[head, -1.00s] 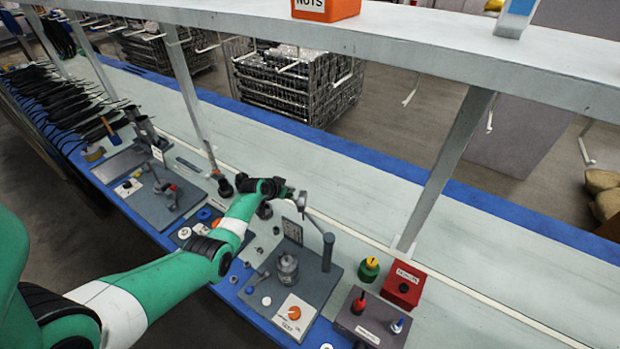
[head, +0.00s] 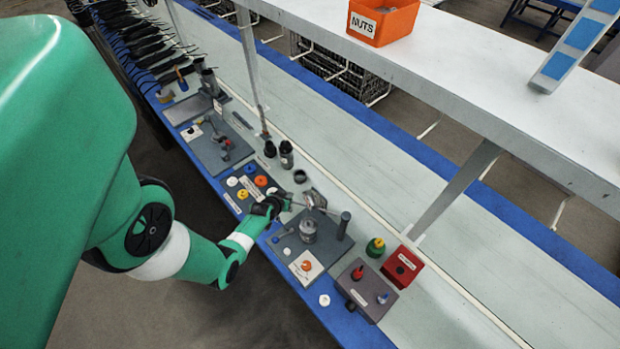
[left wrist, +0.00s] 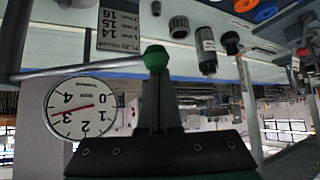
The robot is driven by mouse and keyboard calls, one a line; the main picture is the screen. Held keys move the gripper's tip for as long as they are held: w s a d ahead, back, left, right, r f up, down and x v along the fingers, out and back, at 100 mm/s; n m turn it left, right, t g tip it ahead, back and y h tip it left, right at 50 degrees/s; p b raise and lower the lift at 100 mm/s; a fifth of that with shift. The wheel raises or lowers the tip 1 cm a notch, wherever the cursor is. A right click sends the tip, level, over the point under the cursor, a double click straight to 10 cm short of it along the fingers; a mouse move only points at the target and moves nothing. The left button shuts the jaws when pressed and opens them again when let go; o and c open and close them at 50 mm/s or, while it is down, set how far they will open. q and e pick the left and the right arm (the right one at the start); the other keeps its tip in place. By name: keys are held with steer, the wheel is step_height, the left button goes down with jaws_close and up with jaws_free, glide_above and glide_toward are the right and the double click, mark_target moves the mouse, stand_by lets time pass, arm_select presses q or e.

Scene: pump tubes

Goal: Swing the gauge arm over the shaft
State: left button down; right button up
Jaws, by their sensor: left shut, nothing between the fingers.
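The gauge arm, a thin rod (head: 328,211), reaches left from the dark upright post (head: 343,225) on the grey plate in the head view. A grey gauge part (head: 314,198) sits along it. The shaft piece (head: 308,231) stands upright on the same plate, in front of the rod. In the left wrist view the white gauge dial (left wrist: 82,107) hangs below the rod (left wrist: 75,69), and a green knob (left wrist: 155,56) shows at my fingertips. My left gripper (head: 283,203) is shut with nothing between its fingers; whether it touches the knob I cannot tell. My right gripper is out of view.
A dark block with red and blue knobs (head: 366,290), a red box (head: 402,266) and a green-yellow knob (head: 375,247) stand right of the plate. Black cylinders (head: 286,154) stand behind my gripper. A white shelf (head: 480,90) with an orange NUTS bin (head: 382,20) overhangs the bench.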

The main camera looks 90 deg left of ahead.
arm_select(q)
steer(key=s+d+p, duration=0.1)
steer(key=d, duration=0.5)
steer(key=shift+s+p, duration=0.3)
steer(key=shift+p, duration=0.05)
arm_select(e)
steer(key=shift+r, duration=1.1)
arm_select(q)
steer(key=shift+d, duration=0.1)
